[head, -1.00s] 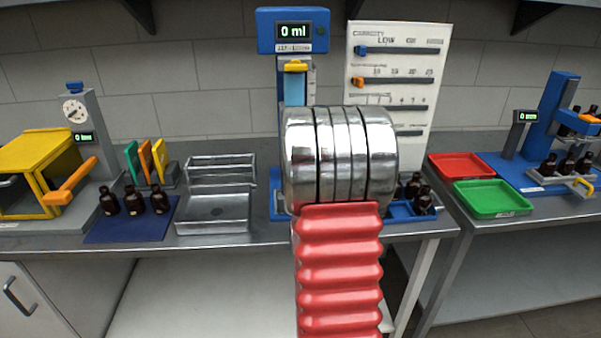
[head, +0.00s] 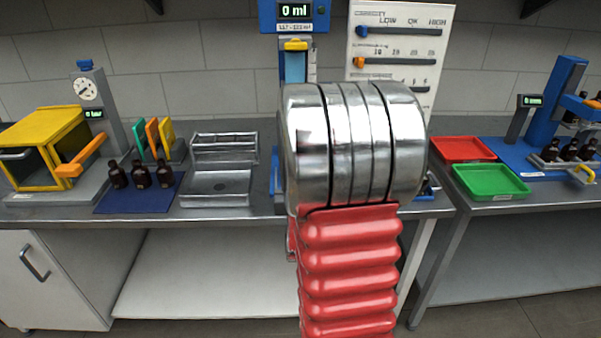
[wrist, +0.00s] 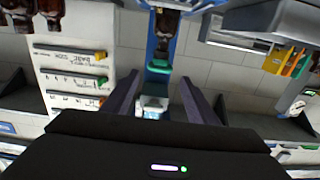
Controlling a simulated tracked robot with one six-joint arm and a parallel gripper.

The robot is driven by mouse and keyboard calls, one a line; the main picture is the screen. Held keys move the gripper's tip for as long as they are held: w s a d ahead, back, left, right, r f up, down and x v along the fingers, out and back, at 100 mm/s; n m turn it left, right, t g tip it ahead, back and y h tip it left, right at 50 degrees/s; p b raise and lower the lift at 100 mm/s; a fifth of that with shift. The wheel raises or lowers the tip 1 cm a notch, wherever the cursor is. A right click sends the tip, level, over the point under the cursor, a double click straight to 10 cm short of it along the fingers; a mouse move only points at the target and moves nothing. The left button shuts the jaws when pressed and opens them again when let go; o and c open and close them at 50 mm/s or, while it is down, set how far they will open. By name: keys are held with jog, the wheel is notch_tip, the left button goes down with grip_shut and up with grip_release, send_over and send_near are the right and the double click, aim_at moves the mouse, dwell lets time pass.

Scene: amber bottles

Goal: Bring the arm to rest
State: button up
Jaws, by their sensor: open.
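My gripper (wrist: 160,100) shows in the wrist view with two dark fingers spread apart and nothing between them but background. The wrist view is upside down and faces the blue dispenser (wrist: 158,72). In the head view my arm, with its red ribbed sleeve and silver joint, stands folded up in front of the bench. It hides the gripper there and the lower part of the dispenser (head: 294,62), which reads 0 ml.
On the left bench are three amber bottles (head: 141,174) on a blue mat, a metal tray (head: 216,188) and a yellow box (head: 45,145). On the right bench are a red tray (head: 463,149), a green tray (head: 491,181) and more bottles (head: 570,150). A white slider board (head: 400,40) stands behind.

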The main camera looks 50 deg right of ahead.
dwell(0.3)
jog(key=w+a+r+n+g+y, duration=0.15)
jog(key=a+y, duration=0.25)
jog(key=a, duration=0.7)
jog(key=w+a+r+n+y, duration=0.1)
jog(key=a+n+y, duration=0.3)
jog(key=a, duration=0.7)
jog(key=s+a+r+n+g+y, duration=0.1)
jog(key=s+a+n+g+y, duration=0.2)
jog(key=s+a, duration=1.3)
jog(key=s+g+y, duration=0.1)
jog(key=s+g, duration=0.2)
jog(key=shift+y, duration=0.3)
jog(key=shift+r, duration=0.1)
